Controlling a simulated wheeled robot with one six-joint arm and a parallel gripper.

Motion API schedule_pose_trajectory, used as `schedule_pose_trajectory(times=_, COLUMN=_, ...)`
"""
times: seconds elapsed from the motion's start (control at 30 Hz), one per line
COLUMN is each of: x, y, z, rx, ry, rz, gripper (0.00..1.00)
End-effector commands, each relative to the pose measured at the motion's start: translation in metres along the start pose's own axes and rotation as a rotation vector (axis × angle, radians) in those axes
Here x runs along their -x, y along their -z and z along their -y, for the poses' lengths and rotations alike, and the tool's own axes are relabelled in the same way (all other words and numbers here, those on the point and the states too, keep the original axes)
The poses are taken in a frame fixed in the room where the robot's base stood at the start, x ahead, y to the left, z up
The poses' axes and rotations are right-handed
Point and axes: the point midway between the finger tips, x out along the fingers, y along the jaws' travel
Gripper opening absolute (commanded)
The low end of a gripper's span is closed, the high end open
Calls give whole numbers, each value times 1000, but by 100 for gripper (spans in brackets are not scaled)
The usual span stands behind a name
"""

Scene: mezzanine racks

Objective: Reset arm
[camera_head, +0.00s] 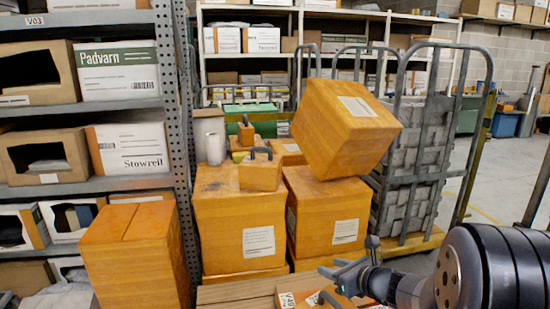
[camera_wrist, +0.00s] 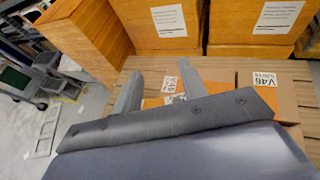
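My gripper (camera_head: 340,279) is at the lower right of the head view, low over the front of a wooden pallet. In the wrist view its two fingers (camera_wrist: 160,75) stand apart, with nothing seen held between them. An orange package (camera_wrist: 152,102) with white labels lies below and beyond the fingers. A cardboard box (camera_wrist: 275,95) labelled V46 is beside it on the pallet. Whether a finger touches the package cannot be told. My wrist housing hides the lower part of the wrist view.
Stacked orange boxes (camera_head: 240,215) stand behind the pallet slats (camera_head: 235,293), and a tilted box (camera_head: 345,130) rests on top. A rack (camera_head: 90,187) is at left. A roll cage (camera_head: 415,180) stands right of the stack. Grey floor (camera_head: 495,175) is open at right.

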Motion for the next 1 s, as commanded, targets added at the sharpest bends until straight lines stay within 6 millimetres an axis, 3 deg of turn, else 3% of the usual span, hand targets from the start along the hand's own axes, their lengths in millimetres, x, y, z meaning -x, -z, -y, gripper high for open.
schedule_pose_trajectory(times=1.0, x=26, y=-61, z=-11, rx=-33, ry=76, rz=-1, gripper=40)
